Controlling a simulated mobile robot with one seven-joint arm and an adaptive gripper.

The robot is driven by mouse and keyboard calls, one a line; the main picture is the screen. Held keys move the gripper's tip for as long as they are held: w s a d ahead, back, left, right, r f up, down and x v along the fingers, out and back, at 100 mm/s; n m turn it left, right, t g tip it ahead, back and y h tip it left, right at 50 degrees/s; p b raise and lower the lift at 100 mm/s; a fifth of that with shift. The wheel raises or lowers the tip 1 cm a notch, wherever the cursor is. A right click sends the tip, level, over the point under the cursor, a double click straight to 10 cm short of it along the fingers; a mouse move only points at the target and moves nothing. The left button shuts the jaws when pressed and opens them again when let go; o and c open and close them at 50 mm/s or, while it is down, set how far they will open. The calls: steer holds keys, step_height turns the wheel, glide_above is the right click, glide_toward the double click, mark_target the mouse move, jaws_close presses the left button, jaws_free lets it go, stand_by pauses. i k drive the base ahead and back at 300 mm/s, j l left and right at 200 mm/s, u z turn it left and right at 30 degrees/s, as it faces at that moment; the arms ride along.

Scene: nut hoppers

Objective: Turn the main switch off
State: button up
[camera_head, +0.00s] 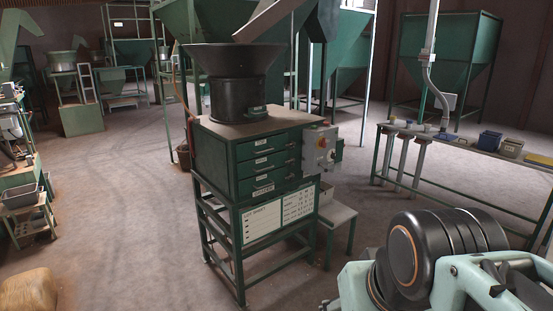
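A grey control box (314,160) is mounted on the right side of the green drawer cabinet (232,160) in the middle of the view. Small red and yellow controls (322,143) show on its face. A green part with a dark knob (338,152) sits at its right edge. The controls are too small to tell which is the main switch or how it is set. My arm fills the lower right corner, well in front of and to the right of the box. I see no gripper fingertips.
A black hopper (236,65) stands on the cabinet. A low grey stool (338,214) is beside it, below the box. A long bench (470,152) with small bins runs along the right. Open floor (130,200) lies to the left.

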mark_target(323, 143)
steer(key=i+j+z, duration=0.3)
steer(key=i, duration=0.2)
steer(key=i+l, duration=0.1)
steer(key=i, duration=0.3)
steer(key=i+l+u, duration=0.1)
steer(key=i, duration=0.3)
steer(key=i+l, duration=0.15)
steer(key=i, duration=0.25)
